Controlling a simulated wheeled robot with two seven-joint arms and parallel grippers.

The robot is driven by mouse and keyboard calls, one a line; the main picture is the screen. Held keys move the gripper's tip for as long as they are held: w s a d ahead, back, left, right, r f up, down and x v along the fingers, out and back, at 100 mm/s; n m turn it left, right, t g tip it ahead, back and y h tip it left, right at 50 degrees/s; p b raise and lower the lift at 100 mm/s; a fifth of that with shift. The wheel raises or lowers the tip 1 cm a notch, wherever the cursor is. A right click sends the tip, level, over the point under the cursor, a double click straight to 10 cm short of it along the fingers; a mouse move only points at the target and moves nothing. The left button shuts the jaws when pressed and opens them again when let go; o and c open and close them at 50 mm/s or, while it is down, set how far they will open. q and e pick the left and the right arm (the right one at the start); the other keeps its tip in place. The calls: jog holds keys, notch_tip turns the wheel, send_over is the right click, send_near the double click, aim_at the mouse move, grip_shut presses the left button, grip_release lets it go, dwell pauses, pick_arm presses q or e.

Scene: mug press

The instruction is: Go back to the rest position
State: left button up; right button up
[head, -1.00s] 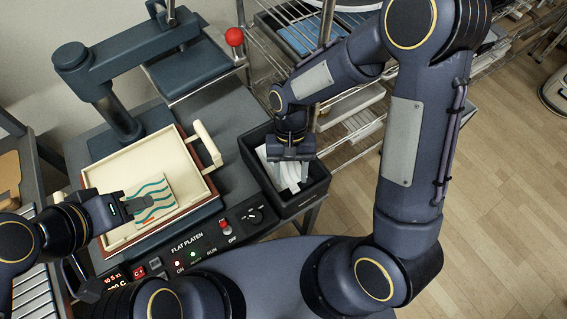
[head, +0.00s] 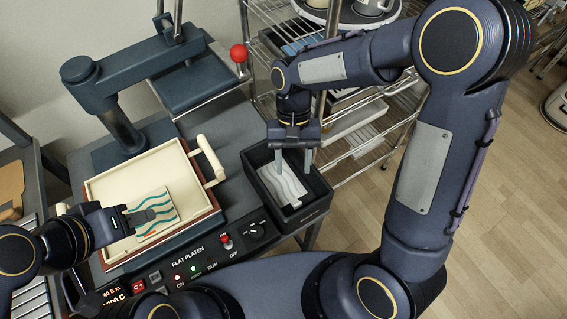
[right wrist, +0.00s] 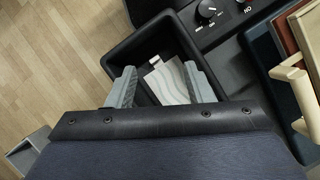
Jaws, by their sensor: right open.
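My right gripper (head: 293,162) is open and empty, its fingers pointing down above the black bin (head: 314,213). A pale sheet with grey wavy lines (head: 284,186) lies in the bin below the fingers. In the right wrist view, the open fingers (right wrist: 160,85) stand apart on either side of the sheet (right wrist: 172,84), above it. My left gripper (head: 142,217) is at the cream tray of the press (head: 110,183), over a panel with teal wavy stripes (head: 160,204). Its fingertips overlap the panel, and whether they grip it is unclear.
The press (head: 115,110) has an arm and a lever with a red knob (head: 239,53). A control panel with a red switch (head: 226,240) lies in front. A wire rack (head: 360,135) stands behind the bin, with a mug (head: 372,5) on a round tray. Open floor lies at right.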

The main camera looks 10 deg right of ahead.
jog(key=s+d+r+t+y, duration=0.3)
jog(key=s+d+r+t, duration=0.7)
jog(key=s, duration=0.2)
jog(key=shift+r, duration=0.4)
